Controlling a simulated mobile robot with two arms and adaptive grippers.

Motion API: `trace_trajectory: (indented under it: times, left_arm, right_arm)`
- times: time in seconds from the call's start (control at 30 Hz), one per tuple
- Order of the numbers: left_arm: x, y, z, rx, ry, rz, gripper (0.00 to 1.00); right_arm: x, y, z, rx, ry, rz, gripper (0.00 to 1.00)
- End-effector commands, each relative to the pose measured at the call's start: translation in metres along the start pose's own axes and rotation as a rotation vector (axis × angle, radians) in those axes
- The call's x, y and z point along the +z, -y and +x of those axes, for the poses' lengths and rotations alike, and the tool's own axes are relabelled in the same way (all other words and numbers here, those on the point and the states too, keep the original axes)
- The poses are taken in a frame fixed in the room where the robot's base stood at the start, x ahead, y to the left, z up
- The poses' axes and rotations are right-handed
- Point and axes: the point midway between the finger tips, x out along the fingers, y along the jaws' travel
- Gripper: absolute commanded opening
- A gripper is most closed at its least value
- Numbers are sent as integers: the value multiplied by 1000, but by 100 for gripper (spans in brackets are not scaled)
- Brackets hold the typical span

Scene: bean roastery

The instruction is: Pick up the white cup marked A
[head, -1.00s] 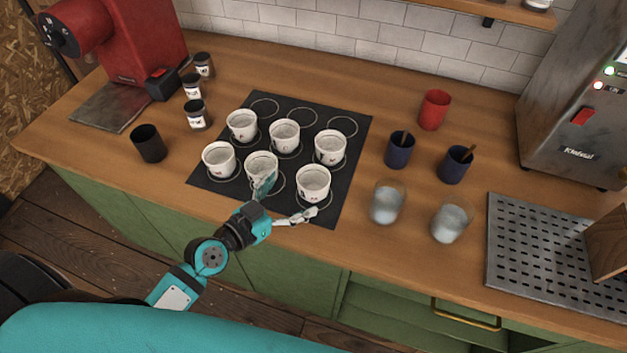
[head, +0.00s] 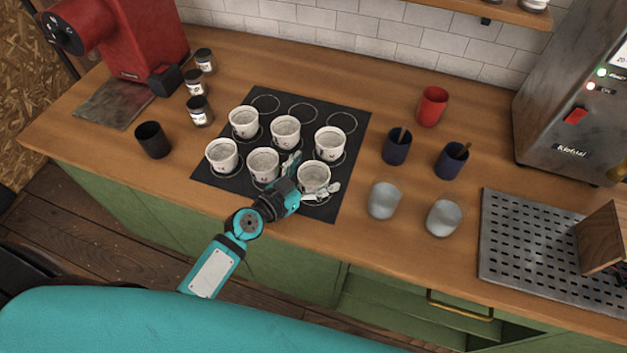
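Several white cups stand upright on a black mat (head: 348,118) with ringed spots. The front row has a left cup (head: 222,156), a middle cup (head: 263,165) and a right cup (head: 313,176). Behind them are a left cup (head: 244,122), a middle cup (head: 285,132) and a right cup (head: 330,143). Their marks are too small to read, so I cannot tell which is A. My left gripper (head: 306,177) is open at the front right cup, one finger on its left, the other across its front. It partly hides that cup; contact is unclear. My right gripper is out of view.
A black cup (head: 152,140) and several jars (head: 199,111) stand left. The mat's back spots are empty.

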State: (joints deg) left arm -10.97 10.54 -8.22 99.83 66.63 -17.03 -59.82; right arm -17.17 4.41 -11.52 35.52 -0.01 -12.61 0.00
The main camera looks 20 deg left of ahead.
Motion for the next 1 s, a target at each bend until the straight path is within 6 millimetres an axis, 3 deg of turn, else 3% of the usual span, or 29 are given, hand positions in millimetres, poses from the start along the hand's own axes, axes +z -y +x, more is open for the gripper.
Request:
trace_trajectory:
  times: [0.03, 0.43, 0.63, 0.67, 0.73, 1.0]
  left_arm:
    - [0, 0, 0, 0, 0, 0, 86]
    - [-1, 1, 0, -1, -2, 0, 35]
    - [-2, 1, 0, -1, -2, 0, 34]
    - [-3, 0, -1, -1, -2, 0, 28]
    - [-10, 0, -2, 0, -4, 0, 28]
    - [-61, 0, -12, -1, -7, 0, 27]
  right_arm:
    - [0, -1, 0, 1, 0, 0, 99]
    - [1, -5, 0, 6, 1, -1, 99]
    - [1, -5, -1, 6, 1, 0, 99]
    - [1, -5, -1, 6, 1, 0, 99]
    - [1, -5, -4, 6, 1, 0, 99]
    - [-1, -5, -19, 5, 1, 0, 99]
